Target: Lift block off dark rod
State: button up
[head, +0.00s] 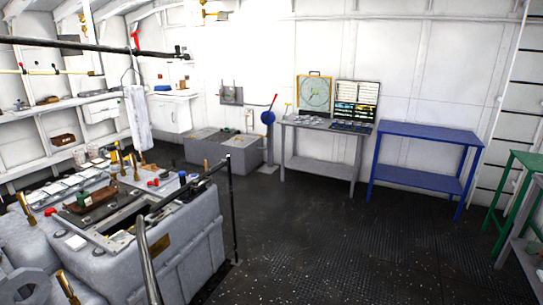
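I cannot make out for certain a block sitting on a dark rod. A long dark rod (110,48) runs across the upper left, with a small dark fitting near its right end. Another dark rail (190,187) slopes over the grey machine at left and meets an upright dark post (232,210). A small brown block-like item (62,140) is on the left wall bench, apart from both. A reddish-brown piece (90,199) lies on top of the grey machine. My gripper is not in view.
The grey machine (185,250) fills the lower left. A grey table (318,127) with panels, a blue table (430,132) and a green table (528,160) stand along the back and right. Low grey boxes (222,150) stand at the back. The dark floor (310,235) between is clear.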

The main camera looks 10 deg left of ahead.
aim_at(134, 96)
jog(key=i+u, duration=0.15)
jog(key=i, duration=0.4)
jog(key=i+l+u, duration=0.15)
jog(key=i, duration=0.4)
jog(key=i+l+u, duration=0.15)
jog(key=i, duration=0.4)
